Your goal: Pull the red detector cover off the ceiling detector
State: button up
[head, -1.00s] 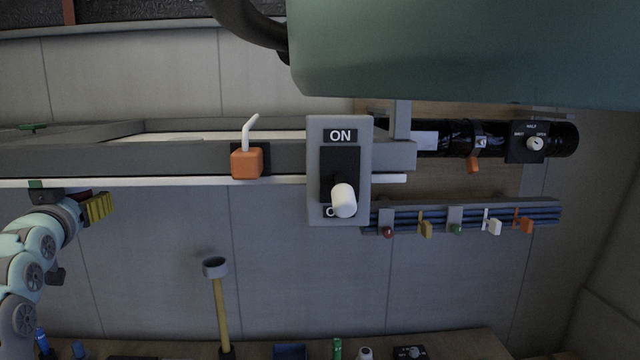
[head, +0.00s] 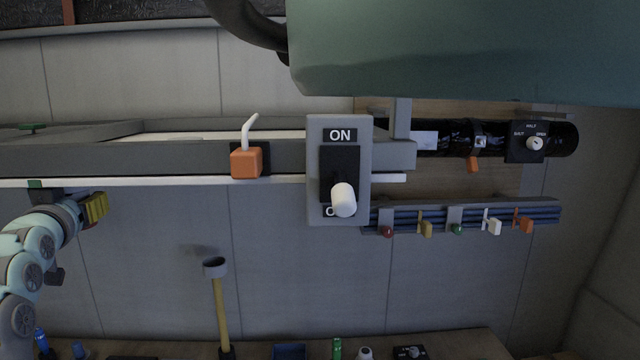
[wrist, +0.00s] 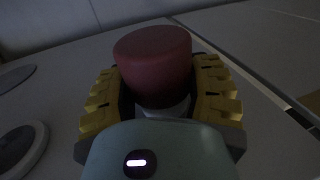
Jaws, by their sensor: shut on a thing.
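The red detector cover (wrist: 153,62) is a rounded red cap, seen in the wrist view between the two yellow fingers of my gripper (wrist: 165,90). The fingers are shut on its sides. A small pale part (wrist: 180,107) shows just below the cap, close to the palm; I cannot tell what it belongs to. In the head view my gripper (head: 95,207) is at the far left, just under the long rail, and the cover cannot be made out there. Whether the cover touches the ceiling detector is not clear.
An orange block with a white lever (head: 246,163) sits on the rail's front. An ON switch box (head: 313,170) hangs at the middle. Round grey discs (wrist: 22,148) show at left in the wrist view.

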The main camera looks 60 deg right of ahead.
jog(key=shift+f+b, duration=2.15)
jog(key=shift+b, duration=0.25)
jog(key=shift+a+f, duration=0.1)
jog(key=shift+a, duration=0.05)
